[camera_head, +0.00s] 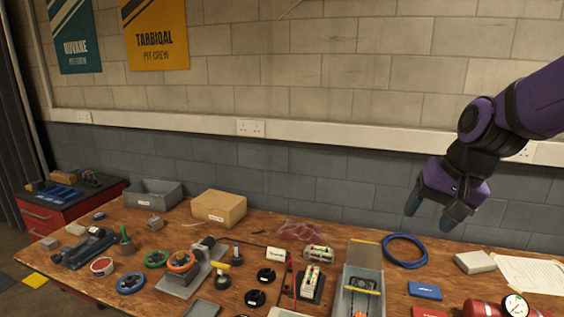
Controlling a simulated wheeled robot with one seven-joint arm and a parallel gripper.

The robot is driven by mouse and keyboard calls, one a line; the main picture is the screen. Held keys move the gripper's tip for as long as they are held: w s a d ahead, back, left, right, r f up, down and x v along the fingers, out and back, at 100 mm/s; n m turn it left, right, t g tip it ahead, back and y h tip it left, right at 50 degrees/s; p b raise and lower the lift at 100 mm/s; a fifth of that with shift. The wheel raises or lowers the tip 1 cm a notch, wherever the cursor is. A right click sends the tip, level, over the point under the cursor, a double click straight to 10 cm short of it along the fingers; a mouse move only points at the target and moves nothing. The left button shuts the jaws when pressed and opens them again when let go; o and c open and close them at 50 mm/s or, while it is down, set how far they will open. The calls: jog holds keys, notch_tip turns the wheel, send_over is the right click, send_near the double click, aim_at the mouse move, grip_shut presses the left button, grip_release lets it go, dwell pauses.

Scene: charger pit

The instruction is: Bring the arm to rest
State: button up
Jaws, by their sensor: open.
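My gripper (430,213) hangs at the right of the head view, at the end of my purple and black arm. It is raised above the back right of the wooden workbench (130,235), with its blue-grey fingertips pointing down. The two fingers are apart, and nothing shows between them. It appears clear of the items below, with the coiled blue cable (405,262) lower down and to the left in the picture.
The bench is crowded. A grey bin (155,193) and a cardboard box (218,207) stand at the back left. A grey tray (360,280), a red cylinder with a gauge (515,305) and papers (533,273) lie at the right. A block wall (330,180) stands behind.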

jog(key=s+d+r+n+t+h, duration=0.1)
jog(key=s+d+r+n, duration=0.1)
jog(key=s, duration=0.5)
jog(key=s+d+r+n+t+h, duration=0.1)
jog(key=s+r, duration=0.3)
jog(key=s, duration=0.4)
jog(key=shift+d+r+n, duration=0.35)
jog(key=shift+d+n, duration=0.05)
jog(key=shift+n, duration=0.2)
jog(key=shift+w, duration=0.1)
